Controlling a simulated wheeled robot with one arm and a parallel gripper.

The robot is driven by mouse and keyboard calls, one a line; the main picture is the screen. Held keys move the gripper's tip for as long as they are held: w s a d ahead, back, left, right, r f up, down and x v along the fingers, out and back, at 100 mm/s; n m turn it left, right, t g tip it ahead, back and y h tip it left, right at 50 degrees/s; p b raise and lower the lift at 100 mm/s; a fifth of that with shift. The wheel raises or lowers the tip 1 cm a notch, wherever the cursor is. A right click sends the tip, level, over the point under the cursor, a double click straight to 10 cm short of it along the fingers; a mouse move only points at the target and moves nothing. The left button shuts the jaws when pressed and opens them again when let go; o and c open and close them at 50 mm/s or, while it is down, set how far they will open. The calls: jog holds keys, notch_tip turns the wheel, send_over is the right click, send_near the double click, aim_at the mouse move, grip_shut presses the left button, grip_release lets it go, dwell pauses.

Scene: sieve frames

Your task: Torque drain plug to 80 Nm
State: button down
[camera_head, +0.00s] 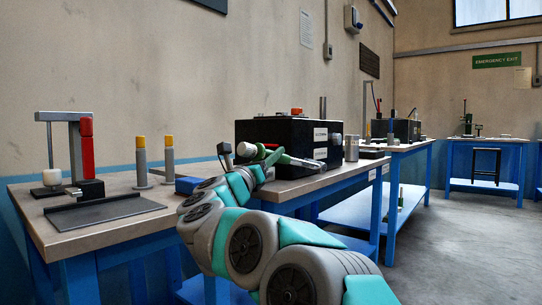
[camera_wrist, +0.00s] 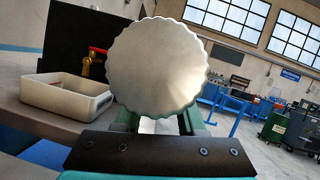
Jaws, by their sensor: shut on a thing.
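My gripper (camera_head: 272,156) is in front of the black box-shaped unit (camera_head: 278,132) on the bench. It is shut on a wrench-like tool (camera_head: 305,162), whose silver bar points right along the front of the unit. A pale, scalloped round end (camera_wrist: 157,66) of the held thing fills the middle of the wrist view, between and above the green fingers of my gripper (camera_wrist: 157,125). It hides most of what lies beyond. I cannot make out the drain plug, or whether the tool touches it.
A fixture with a red handle (camera_head: 87,150) and two grey-and-yellow posts (camera_head: 141,160) stand on the left bench. A metal cup (camera_head: 351,148) stands right of the black unit. A white tray (camera_wrist: 66,95) shows in the wrist view. The floor at right (camera_head: 455,245) is clear.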

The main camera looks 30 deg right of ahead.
jog(key=shift+w+d+r+g+y+p, duration=0.15)
jog(key=shift+r+y+p, duration=0.15)
jog(key=shift+r+p, duration=0.7)
jog(key=shift+w+d+r+g+y+p, duration=0.15)
jog(key=shift+r+y+p, duration=0.25)
jog(key=shift+p, duration=0.95)
jog(key=shift+w+d+r+g+y+p, duration=0.1)
jog(key=shift+d+r+g+y+p, duration=0.1)
jog(key=shift+r+p, duration=0.65)
jog(key=shift+w+d+r+g+y+p, duration=0.15)
jog(key=shift+r+p, duration=0.25)
jog(key=shift+p, duration=0.8)
jog(key=shift+s+a+f+b, duration=0.15)
jog(key=shift+f+b, duration=0.3)
jog(key=shift+b, duration=0.55)
jog(key=shift+w+a+f+b, duration=0.15)
jog(key=shift+f+b, duration=0.25)
jog(key=shift+b, duration=0.6)
jog(key=shift+s, duration=0.2)
jog(key=shift+s+d+r+b, duration=0.1)
jog(key=shift+s+d+b, duration=0.3)
jog(key=shift+s, duration=0.4)
jog(key=shift+s+d+b, duration=0.25)
jog(key=shift+s+b, duration=0.2)
jog(key=shift+s, duration=0.3)
jog(key=shift+s+d+r+b, duration=0.1)
jog(key=shift+s+d+b, duration=0.3)
jog(key=shift+s, duration=0.4)
jog(key=shift+a, duration=0.1)
